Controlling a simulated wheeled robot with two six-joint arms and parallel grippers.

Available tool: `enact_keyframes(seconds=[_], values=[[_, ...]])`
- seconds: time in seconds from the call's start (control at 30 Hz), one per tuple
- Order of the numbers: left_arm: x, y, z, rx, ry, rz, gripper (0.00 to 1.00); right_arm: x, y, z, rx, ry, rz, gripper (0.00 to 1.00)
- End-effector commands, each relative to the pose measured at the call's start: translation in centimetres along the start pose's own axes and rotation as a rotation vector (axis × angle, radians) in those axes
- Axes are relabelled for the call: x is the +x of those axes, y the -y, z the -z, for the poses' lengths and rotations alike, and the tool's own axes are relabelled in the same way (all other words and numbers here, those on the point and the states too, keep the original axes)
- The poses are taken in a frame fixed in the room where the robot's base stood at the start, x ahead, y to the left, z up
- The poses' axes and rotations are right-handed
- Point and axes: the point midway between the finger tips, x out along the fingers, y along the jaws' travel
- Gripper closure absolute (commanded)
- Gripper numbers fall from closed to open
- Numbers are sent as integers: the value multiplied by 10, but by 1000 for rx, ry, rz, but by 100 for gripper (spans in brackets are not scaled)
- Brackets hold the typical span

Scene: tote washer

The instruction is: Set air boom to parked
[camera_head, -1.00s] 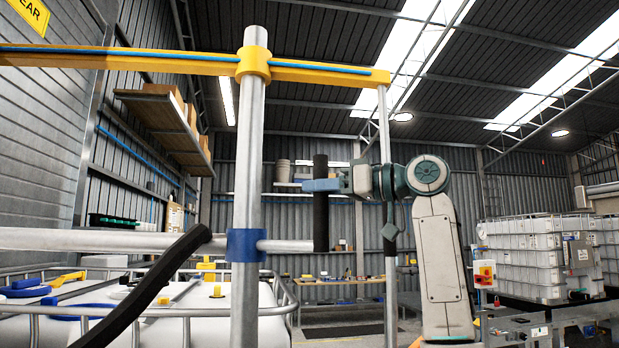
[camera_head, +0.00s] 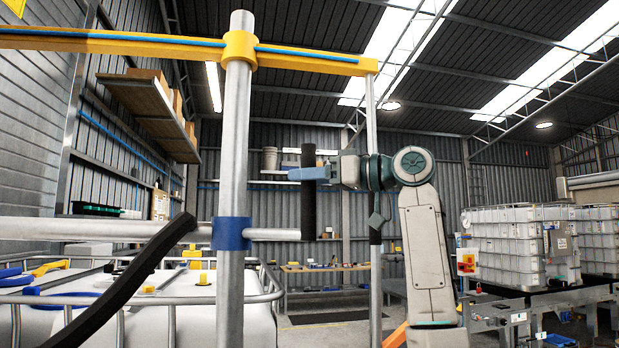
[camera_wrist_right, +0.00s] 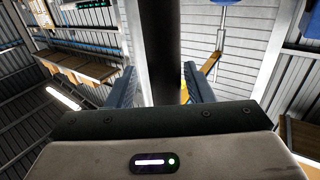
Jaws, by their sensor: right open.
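A grey horizontal tube (camera_head: 120,231) is clamped to an upright metal post (camera_head: 232,150) by a blue collar (camera_head: 232,233). A vertical black handle (camera_head: 308,213) stands at the tube's right end. Higher on the post, a yellow boom (camera_head: 310,60) carries a blue hose. I cannot tell for sure which of the two is the air boom. My right gripper (camera_head: 312,173) is at the upper part of the black handle. In the right wrist view, the black bar (camera_wrist_right: 160,45) passes between its two open blue fingers (camera_wrist_right: 162,88). My left gripper is not in view.
A curved black tube (camera_head: 125,285) crosses the lower left. White tanks with metal rails (camera_head: 195,283) stand below the grey tube. A thinner upright (camera_head: 375,120) hangs from the yellow boom's right end, near my right wrist. A bench (camera_head: 325,268) and caged white containers (camera_head: 520,245) stand farther back.

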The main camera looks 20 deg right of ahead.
Motion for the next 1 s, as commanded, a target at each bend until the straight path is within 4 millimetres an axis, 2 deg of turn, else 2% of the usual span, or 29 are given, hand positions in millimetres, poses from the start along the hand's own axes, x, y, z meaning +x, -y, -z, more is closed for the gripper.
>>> enact_keyframes(seconds=[0.17, 0.5, 0.63, 0.8, 1.0], values=[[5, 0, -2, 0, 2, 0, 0, -10, 0, -2, -1, -1, -2, 53], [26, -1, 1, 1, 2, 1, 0, -76, -2, -4, 0, -1, -4, 53], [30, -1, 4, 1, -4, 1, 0, -95, -2, -2, 0, -1, -3, 53], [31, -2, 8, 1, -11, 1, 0, -107, -2, -1, 0, 0, -1, 53], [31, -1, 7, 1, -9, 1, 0, -108, -2, -1, 1, 0, 0, 53]])
